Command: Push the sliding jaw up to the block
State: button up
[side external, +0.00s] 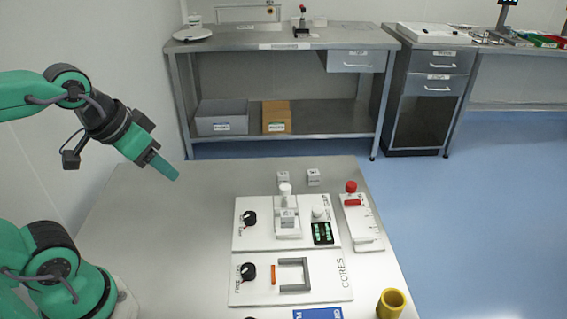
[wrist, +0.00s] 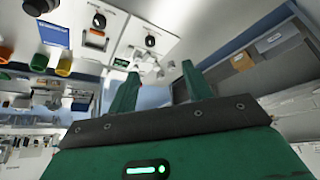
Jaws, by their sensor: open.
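A white panel (side external: 246,235) on the grey table carries a small metal fixture (side external: 287,230). A small light block (side external: 289,217) sits in the fixture. A white knob (side external: 285,189) stands at the fixture's back, seemingly on the sliding jaw; any gap between jaw and block is too small to tell. My gripper (side external: 174,177) hangs above the table, well left of the fixture and apart from it. In the wrist view my gripper (wrist: 160,78) has its two green fingers spread, with nothing between them. The fixture shows small and unclear beyond the fingertips there.
A slide plate with a red knob (side external: 351,187) stands to the right. A front panel (side external: 240,291) holds a grey bracket (side external: 295,262) and an orange bar (side external: 274,275). A yellow cup (side external: 391,303) stands front right. The table's left side is clear.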

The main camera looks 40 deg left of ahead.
jog(key=w, duration=0.1)
jog(key=g, duration=0.5)
send_over(285, 186)
jog(key=f, duration=1.1)
jog(key=shift+s+f, duration=0.3)
jog(key=shift+f, duration=0.05)
jog(key=shift+w+f+g, duration=0.25)
jog(key=shift+f+g, duration=0.05)
jog(key=shift+f, duration=0.15)
jog(key=shift+f, duration=3.9)
